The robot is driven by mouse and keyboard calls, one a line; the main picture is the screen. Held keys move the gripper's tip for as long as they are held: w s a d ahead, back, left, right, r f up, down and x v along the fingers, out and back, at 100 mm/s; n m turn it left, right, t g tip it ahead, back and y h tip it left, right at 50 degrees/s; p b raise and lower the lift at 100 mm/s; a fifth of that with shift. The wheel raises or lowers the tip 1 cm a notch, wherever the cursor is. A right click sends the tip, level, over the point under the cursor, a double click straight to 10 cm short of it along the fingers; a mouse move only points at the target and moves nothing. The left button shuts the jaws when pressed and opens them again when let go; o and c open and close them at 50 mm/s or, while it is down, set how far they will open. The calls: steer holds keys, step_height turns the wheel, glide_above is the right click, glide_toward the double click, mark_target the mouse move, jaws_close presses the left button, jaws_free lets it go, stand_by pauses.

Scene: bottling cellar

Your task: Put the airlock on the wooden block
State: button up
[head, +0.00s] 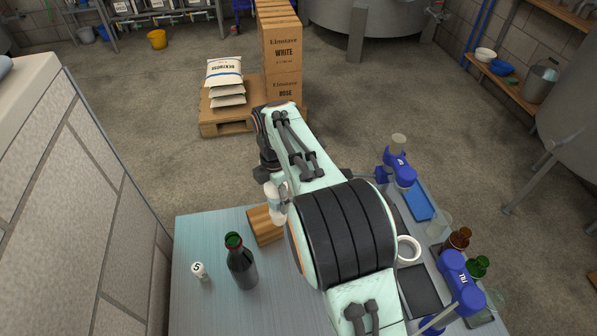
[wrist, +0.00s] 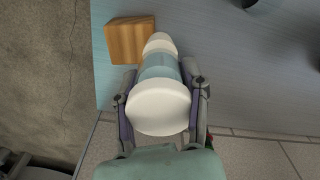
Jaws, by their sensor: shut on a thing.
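The airlock, a white and pale blue see-through cylinder (head: 278,208), is in my gripper. In the wrist view the airlock (wrist: 158,108) shows its round white end towards the camera. My gripper (wrist: 158,76) is shut on it, one finger on each side. The wooden block (wrist: 126,41) lies on the table just left of the airlock's far end. In the head view the wooden block (head: 263,228) is partly covered by the airlock and my arm. I cannot tell whether the airlock touches the block.
A dark bottle (head: 242,266) and a small white piece marked 5 (head: 199,271) stand on the blue-grey table (head: 205,310) left of my arm. A white ring (head: 409,249), brown glass (head: 459,239), green glass (head: 478,266) and blue devices (head: 461,279) crowd the right.

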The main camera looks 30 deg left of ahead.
mark_target(276, 206)
steer(key=shift+w+a+f, duration=0.3)
steer(key=shift+a+f, duration=0.1)
steer(key=shift+f, duration=0.2)
steer(key=shift+w+a+f, duration=0.15)
steer(key=shift+f, duration=1.55)
steer(key=shift+f, duration=0.1)
steer(key=o, duration=1.2)
